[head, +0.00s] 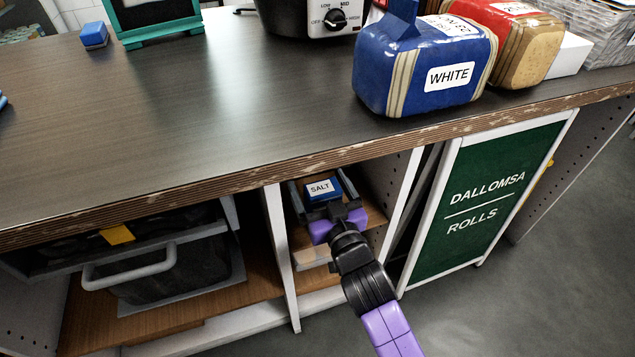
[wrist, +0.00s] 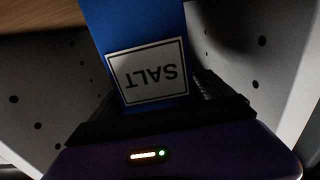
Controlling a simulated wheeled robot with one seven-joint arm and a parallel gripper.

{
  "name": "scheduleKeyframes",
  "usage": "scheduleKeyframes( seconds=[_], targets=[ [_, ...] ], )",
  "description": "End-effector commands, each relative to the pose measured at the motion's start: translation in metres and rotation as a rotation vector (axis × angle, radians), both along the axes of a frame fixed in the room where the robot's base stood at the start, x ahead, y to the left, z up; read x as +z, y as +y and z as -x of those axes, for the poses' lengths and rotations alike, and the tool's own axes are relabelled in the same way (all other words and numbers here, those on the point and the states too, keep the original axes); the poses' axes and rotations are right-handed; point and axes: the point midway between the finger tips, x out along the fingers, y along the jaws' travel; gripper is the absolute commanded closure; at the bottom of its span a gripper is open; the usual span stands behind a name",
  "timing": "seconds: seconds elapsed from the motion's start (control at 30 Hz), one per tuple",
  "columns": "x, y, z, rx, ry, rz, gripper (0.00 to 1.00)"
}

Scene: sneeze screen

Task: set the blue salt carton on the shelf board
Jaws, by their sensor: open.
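The blue salt carton (head: 321,197), with a white SALT label, is inside the narrow open compartment under the counter. My gripper (head: 321,190) reaches into that compartment from the front, with its open fingers on either side of the carton. The wrist view shows the carton (wrist: 140,28) up close, its label upside down, just ahead of my gripper (wrist: 165,108). The wooden shelf board (head: 304,238) shows beside and below my gripper. The carton's base is hidden, so I cannot tell how it meets the board.
Pale upright panels, one at the left (head: 279,240), bound the compartment closely. The countertop (head: 200,110) overhangs it. A green sign (head: 480,205) stands to the right, and a dark bin (head: 180,275) sits at lower left. A blue WHITE-labelled bread bag (head: 400,65) is on the counter above.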

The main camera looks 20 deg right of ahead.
Motion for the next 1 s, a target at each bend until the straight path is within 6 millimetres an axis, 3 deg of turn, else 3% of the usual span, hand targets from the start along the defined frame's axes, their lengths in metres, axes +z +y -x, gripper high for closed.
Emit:
scheduleKeyframes(
  seconds=[0.5, 0.7, 1.0],
  targets=[
    [-0.002, -0.001, 0.095, -0.001, 0.004, 0.000, 0.10],
    [-0.001, 0.000, 0.111, 0.000, 0.002, 0.000, 0.10],
    [-0.001, 0.000, 0.114, 0.000, 0.002, 0.000, 0.10]
  ],
)
